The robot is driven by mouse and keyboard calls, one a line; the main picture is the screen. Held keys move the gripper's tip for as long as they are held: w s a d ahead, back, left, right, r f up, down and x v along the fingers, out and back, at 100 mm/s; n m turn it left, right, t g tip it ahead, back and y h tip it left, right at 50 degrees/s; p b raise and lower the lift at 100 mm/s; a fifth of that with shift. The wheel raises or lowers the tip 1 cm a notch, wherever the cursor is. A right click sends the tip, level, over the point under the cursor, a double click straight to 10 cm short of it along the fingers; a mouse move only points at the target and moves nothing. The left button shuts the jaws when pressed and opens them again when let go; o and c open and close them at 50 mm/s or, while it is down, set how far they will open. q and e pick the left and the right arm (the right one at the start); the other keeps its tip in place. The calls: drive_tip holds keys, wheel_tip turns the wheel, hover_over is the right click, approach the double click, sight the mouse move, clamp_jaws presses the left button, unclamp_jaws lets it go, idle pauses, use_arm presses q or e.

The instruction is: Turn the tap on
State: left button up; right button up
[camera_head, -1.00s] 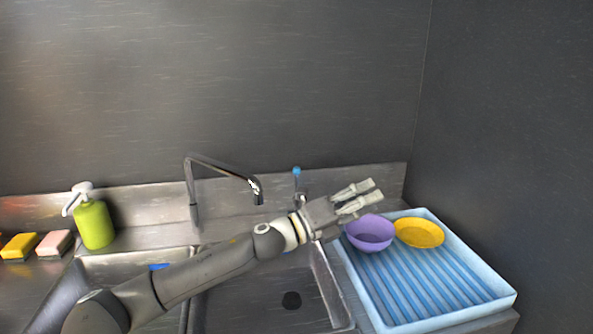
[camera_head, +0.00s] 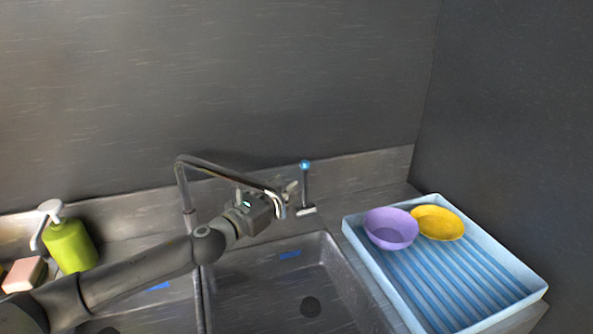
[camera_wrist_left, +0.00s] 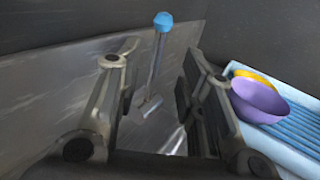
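The tap has a bent metal spout (camera_head: 222,171) over the sink and, to its right, a separate upright lever (camera_head: 306,187) with a blue knob on top (camera_head: 305,164). In the left wrist view, my left gripper (camera_wrist_left: 160,70) is open and empty. The lever (camera_wrist_left: 157,65) appears between its two fingers, ahead of them and apart from them. My right gripper is in neither view.
A blue drying tray (camera_head: 478,318) at the right holds a purple bowl (camera_head: 391,229) and a yellow bowl (camera_head: 438,223). A green soap bottle (camera_head: 70,246) and a pink sponge (camera_head: 24,274) are at the left. The right sink basin (camera_head: 270,295) is empty.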

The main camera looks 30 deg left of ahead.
sight(303, 175)
use_arm(q)
drive_tip(key=w, duration=0.2)
drive_tip(key=w+p, duration=0.1)
drive_tip(key=w, duration=0.2)
drive_tip(key=w+d+p, duration=0.1)
drive_tip(key=w, duration=0.2)
drive_tip(key=shift+w+r, duration=0.1)
drive_tip(key=shift+w, duration=0.4)
drive_tip(key=shift+w+d, duration=0.15)
drive_tip(key=shift+w, duration=0.2)
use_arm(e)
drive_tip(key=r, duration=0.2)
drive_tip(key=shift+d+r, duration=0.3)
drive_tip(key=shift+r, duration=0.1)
use_arm(q)
clamp_jaws()
